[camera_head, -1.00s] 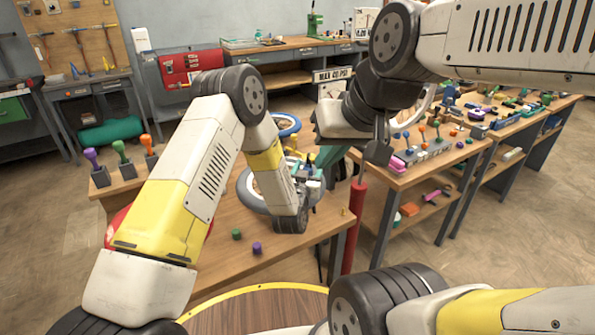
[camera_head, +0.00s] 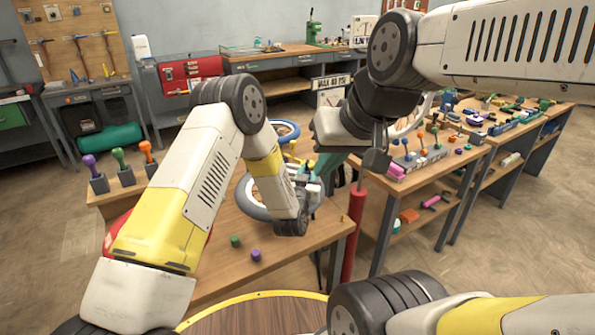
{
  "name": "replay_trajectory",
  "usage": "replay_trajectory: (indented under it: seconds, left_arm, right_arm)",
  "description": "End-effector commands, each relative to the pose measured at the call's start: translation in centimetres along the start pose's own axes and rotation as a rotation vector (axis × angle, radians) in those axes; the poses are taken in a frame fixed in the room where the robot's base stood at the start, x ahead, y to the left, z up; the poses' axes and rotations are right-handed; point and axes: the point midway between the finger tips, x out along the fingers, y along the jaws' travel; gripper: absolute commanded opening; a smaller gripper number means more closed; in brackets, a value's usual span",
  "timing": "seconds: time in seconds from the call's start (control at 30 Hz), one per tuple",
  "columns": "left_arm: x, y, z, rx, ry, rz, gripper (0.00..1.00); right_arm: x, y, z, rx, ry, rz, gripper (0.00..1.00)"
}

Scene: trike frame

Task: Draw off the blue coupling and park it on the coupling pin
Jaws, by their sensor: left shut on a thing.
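My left gripper (camera_head: 309,182) reaches over the near table, beside the teal trike frame (camera_head: 331,163). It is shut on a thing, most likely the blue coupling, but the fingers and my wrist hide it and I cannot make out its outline. My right gripper (camera_head: 375,160) hangs from the upper right, above the right side of the table near the red post; its jaw opening cannot be made out. A small brass-coloured pin (camera_head: 341,219) stands near the table's right corner; I cannot tell whether it is the coupling pin.
A green cap (camera_head: 235,241) and a purple cap (camera_head: 256,255) stand on the near table (camera_head: 283,262). A grey-tyred wheel (camera_head: 247,205) and a blue ring (camera_head: 288,130) lie beyond. A red post (camera_head: 354,230) rises at the right. A workbench (camera_head: 406,185) with coloured parts stands behind.

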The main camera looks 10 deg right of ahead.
Motion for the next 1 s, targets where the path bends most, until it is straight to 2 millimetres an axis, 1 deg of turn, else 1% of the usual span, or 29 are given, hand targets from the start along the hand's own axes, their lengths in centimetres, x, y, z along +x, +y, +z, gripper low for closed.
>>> replay_trajectory:
  seconds: [0.17,0.37,0.43,0.57,0.7,0.8,0.9,1.0]
  left_arm:
    - [0.0,0.1,-1.0,0.0,0.001,0.001,0.0]
    - [0.0,0.0,-3.9,-0.001,0.003,0.0,0.0]
    - [-1.6,0.5,-3.6,-0.001,-0.004,0.002,0.0]
    - [-4.7,1.1,-3.8,0.0,-0.004,0.004,0.0]
    - [-8.6,2.0,-4.2,0.001,-0.004,0.004,0.0]
    - [-11.1,2.5,-4.5,0.001,-0.003,0.004,0.0]
    - [-13.0,2.9,-4.7,0.0,-0.002,0.004,0.0]
    - [-14.4,3.1,-4.8,0.0,-0.001,0.001,0.0]
  right_arm:
    - [0.0,0.0,0.0,0.0,0.0,0.0,0.0]
    - [0.0,0.0,0.0,0.0,0.0,0.0,0.0]
    - [0.0,0.0,0.0,0.0,0.0,0.0,0.0]
    - [0.0,0.0,0.0,0.0,0.0,0.0,0.0]
    - [0.0,0.0,0.0,0.0,0.0,0.0,0.0]
    - [0.0,0.0,0.0,0.0,0.0,0.0,0.0]
    - [0.0,0.0,0.0,0.0,0.0,0.0,0.0]
    - [0.0,0.0,0.0,0.0,0.0,0.0,0.0]
